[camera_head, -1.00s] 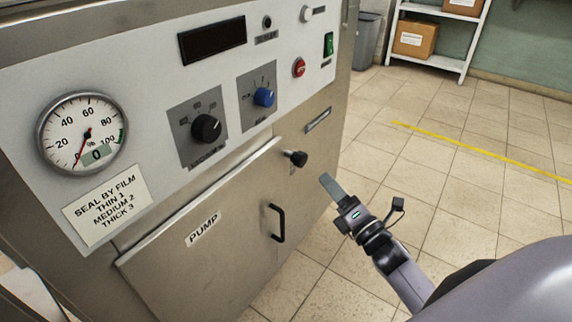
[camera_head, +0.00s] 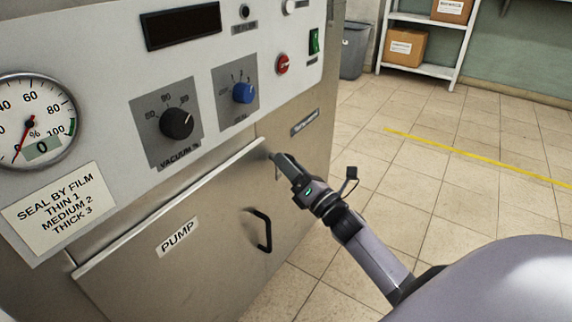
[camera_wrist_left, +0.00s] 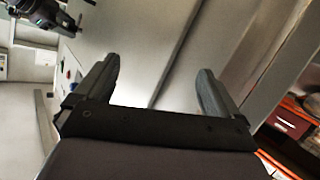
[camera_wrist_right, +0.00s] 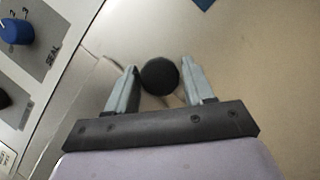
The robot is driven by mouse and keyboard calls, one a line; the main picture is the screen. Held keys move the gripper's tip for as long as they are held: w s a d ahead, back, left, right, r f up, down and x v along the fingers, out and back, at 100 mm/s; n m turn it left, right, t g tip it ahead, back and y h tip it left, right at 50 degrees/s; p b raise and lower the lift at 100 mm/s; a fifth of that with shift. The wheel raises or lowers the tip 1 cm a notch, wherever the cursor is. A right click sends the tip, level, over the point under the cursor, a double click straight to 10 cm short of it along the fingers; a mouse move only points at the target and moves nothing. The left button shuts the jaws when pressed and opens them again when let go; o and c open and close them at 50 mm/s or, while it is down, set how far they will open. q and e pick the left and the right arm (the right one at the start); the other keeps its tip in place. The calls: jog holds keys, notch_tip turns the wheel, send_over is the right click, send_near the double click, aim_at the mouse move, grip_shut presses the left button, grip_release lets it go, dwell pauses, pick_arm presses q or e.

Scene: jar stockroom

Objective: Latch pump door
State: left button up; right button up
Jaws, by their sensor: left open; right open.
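The pump door (camera_head: 180,250) is a steel panel labelled PUMP with a black handle (camera_head: 262,231) on its right side. It looks closed or nearly so; I cannot tell which. The latch knob (camera_wrist_right: 160,76) is a round black knob, seen in the right wrist view between the fingertips of my right gripper (camera_wrist_right: 161,85). In the head view my right gripper (camera_head: 285,163) covers the knob at the door's upper right corner. Its fingers are open, one on each side of the knob, with gaps visible. My left gripper (camera_wrist_left: 158,85) is open and empty in the left wrist view.
Above the door is a control panel with a gauge (camera_head: 35,120), a black vacuum dial (camera_head: 176,123), a blue seal dial (camera_head: 243,93) and a red button (camera_head: 283,64). Free tiled floor (camera_head: 400,190) lies to the right. A shelf with boxes (camera_head: 407,46) and a grey bin (camera_head: 355,50) stand behind.

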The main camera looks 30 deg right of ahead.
jog(key=shift+w+a+r, duration=0.1)
jog(key=shift+w+r, duration=0.05)
jog(key=shift+w, duration=0.5)
jog(key=c, duration=0.8)
jog(key=shift+o, duration=0.2)
